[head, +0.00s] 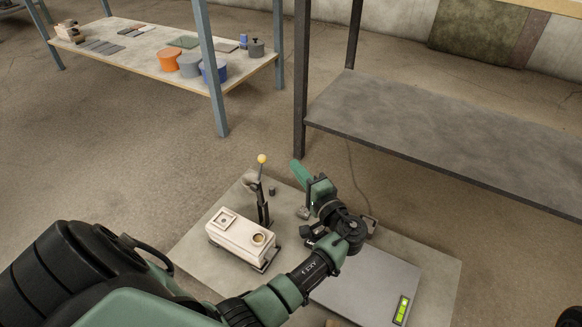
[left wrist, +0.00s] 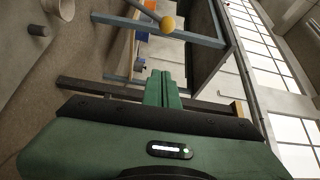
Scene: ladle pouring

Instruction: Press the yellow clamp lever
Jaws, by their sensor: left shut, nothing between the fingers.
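The clamp lever (head: 263,205) stands upright from the grey floor plate, a dark arm topped by a yellow ball knob (head: 262,158). A white box-shaped mould (head: 240,238) with a square and a round opening sits beside the lever's foot. My left gripper (head: 299,171) is shut and empty, to the right of the knob in the head view and apart from it. Its green fingers lie together in the left wrist view (left wrist: 165,88).
A flat scale-like panel (head: 365,285) with a green display lies on the plate (head: 435,270) under my left arm. A small dark cylinder (head: 272,191) stands near the lever. A dark shelf (head: 440,130) is at right; a blue-legged table (head: 130,62) with pots is behind.

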